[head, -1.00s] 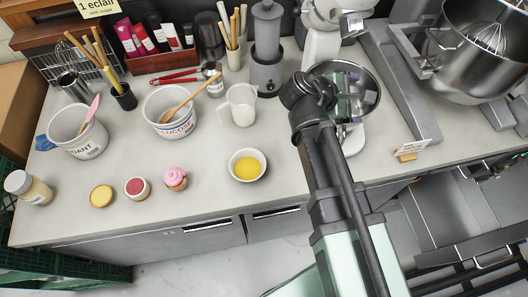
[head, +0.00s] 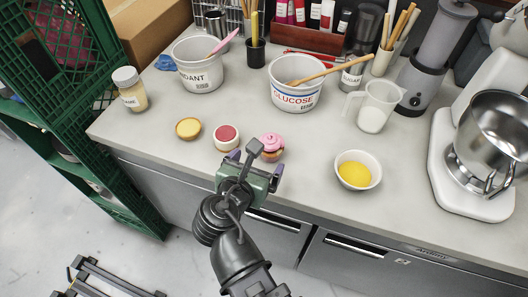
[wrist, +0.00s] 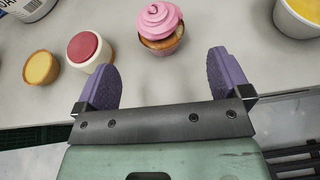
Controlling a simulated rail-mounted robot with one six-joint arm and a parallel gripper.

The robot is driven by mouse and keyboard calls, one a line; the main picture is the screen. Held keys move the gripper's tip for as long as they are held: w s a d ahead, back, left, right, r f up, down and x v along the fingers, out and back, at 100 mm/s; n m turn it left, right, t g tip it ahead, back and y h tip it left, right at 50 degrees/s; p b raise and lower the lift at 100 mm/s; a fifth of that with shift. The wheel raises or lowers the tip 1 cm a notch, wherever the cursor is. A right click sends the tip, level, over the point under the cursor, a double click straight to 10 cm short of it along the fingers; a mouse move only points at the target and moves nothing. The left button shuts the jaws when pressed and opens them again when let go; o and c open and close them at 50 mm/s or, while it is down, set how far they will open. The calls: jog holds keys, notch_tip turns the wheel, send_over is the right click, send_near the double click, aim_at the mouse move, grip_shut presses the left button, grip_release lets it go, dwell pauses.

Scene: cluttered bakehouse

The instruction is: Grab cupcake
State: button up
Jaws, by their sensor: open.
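The cupcake (head: 271,146) has pink swirled frosting and stands upright on the grey counter near its front edge. In the wrist view the cupcake (wrist: 160,27) is ahead of my gripper, between the lines of the two fingers and a little beyond their tips. My gripper (head: 255,163) is at the counter's front edge, just in front of the cupcake. Its purple fingers (wrist: 165,72) are apart with nothing between them. In the head view my wrist hides a small part of the cupcake's lower left side.
Left of the cupcake are a red-topped round pastry (head: 226,138) and a yellow tart (head: 188,128). A bowl of yellow filling (head: 356,170) stands to its right. The glucose tub (head: 297,92) and a jug (head: 377,106) are behind. A green crate rack (head: 75,110) is at left.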

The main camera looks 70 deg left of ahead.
aim_at(267, 152)
jog(key=b+x, duration=0.1)
jog(key=x, duration=0.3)
jog(key=shift+f, duration=0.2)
jog(key=shift+w+a, duration=0.2)
jog(key=shift+w, duration=0.05)
jog(key=b+x, duration=0.1)
jog(key=x, duration=0.1)
jog(key=b+x, duration=0.1)
jog(key=x, duration=0.2)
jog(key=shift+s+f+b, duration=0.2)
jog(key=shift+f+b, duration=0.1)
jog(key=shift+b, duration=0.05)
jog(key=shift+r, duration=0.1)
jog(key=c, duration=0.6)
